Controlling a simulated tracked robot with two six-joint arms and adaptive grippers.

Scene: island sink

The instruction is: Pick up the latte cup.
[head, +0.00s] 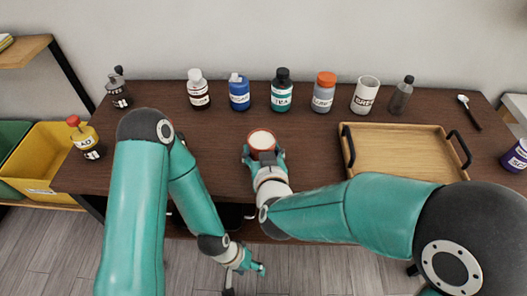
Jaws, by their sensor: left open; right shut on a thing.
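The latte cup (261,140) is a reddish-brown cup with a pale, creamy top, near the middle of the dark wooden table. My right gripper (264,155) is shut on it from the near side, with a finger on either side. The cup looks upright. I cannot tell whether its base touches the table, as the gripper hides its lower near side. My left gripper (260,268) is open and empty, low in front of the table's near edge and well apart from the cup.
A wooden tray (396,150) with dark handles lies to the right. The tabletop left of the cup is mostly clear.

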